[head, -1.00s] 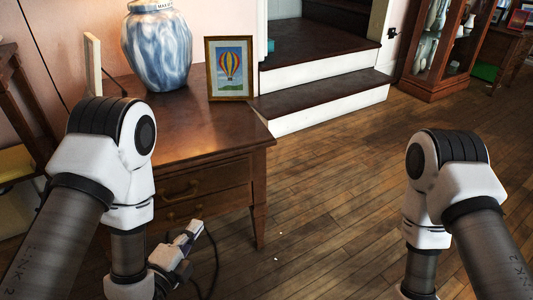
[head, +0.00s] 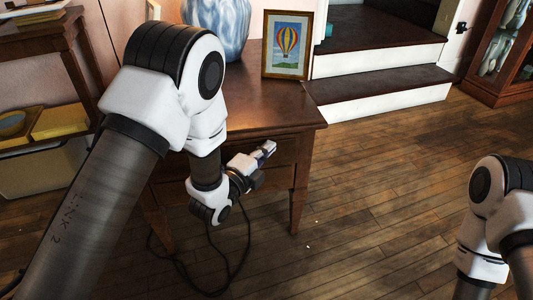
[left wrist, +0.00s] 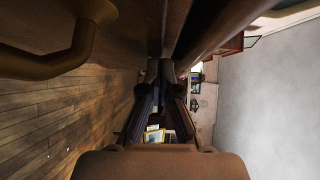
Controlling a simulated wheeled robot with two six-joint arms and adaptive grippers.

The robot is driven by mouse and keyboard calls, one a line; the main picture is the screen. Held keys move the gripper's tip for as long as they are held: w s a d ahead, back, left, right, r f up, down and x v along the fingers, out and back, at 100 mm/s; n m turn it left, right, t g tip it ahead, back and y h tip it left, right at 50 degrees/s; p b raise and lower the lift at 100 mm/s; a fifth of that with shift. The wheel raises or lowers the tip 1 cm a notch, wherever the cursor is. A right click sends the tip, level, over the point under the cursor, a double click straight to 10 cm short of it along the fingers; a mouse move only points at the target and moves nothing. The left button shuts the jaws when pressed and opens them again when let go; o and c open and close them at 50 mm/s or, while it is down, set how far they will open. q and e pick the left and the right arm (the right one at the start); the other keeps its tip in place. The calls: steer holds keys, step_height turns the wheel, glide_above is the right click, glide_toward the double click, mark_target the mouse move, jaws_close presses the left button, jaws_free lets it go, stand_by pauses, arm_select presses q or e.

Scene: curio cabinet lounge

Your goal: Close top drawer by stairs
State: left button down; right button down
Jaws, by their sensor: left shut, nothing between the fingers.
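The wooden side table (head: 265,108) stands by the stairs, its drawer front (head: 287,150) partly hidden behind my left arm. My left gripper (head: 268,149) is shut and empty, in front of the upper drawer area. In the left wrist view, its dark fingers (left wrist: 166,72) point at the table front. There a brass handle (left wrist: 80,45) shows on a wooden drawer front (left wrist: 133,25), with a dark gap beside the tabletop edge (left wrist: 212,28). I cannot tell how far the drawer stands open, or whether the fingers touch it. My right gripper is out of view.
A blue-and-white vase (head: 222,25) and a framed balloon picture (head: 287,45) stand on the tabletop. White-fronted stairs (head: 375,85) rise behind. A glass cabinet (head: 500,60) is at the far right. Wooden floor (head: 390,180) is clear to the table's right.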

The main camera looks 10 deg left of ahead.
mark_target(265, 140)
arm_select(q)
steer(key=shift+w+a+r, duration=0.1)
steer(key=shift+w, duration=0.1)
steer(key=shift+w, duration=0.15)
steer(key=shift+w+a+r, duration=0.25)
steer(key=shift+w+a, duration=0.35)
steer(key=shift+w, duration=0.3)
